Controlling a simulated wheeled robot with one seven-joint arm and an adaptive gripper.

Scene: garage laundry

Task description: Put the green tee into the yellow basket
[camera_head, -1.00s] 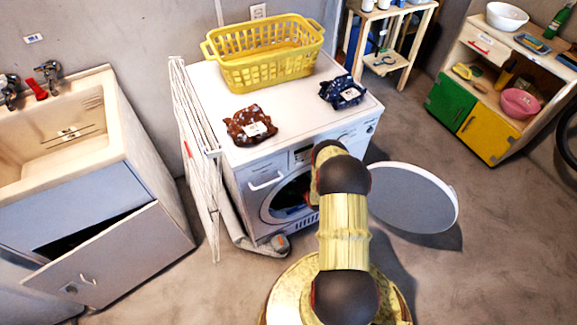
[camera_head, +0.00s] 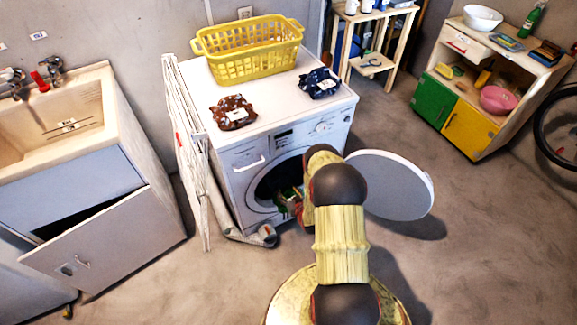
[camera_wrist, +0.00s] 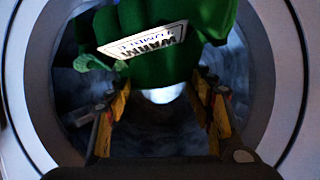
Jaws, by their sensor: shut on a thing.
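The green tee (camera_wrist: 175,40) is a bunched green cloth with a white label reading WARM TUMBLE. It shows at the top of the wrist view, at the washer's round opening. My gripper (camera_wrist: 162,84) is shut on the green tee, with cloth between its fingertips. In the head view a bit of the green tee (camera_head: 284,204) shows at the washer opening, beside my arm, which hides most of the gripper. The yellow basket (camera_head: 245,68) stands upright on the back of the washer top. Its inside is mostly hidden by its slatted walls.
The washing machine (camera_head: 241,158) has its round door (camera_head: 395,187) swung open to the right. A brown patterned bundle (camera_head: 233,113) and a dark blue bundle (camera_head: 320,82) lie on top, in front of the basket. A folded drying rack (camera_head: 190,140) leans at the left side.

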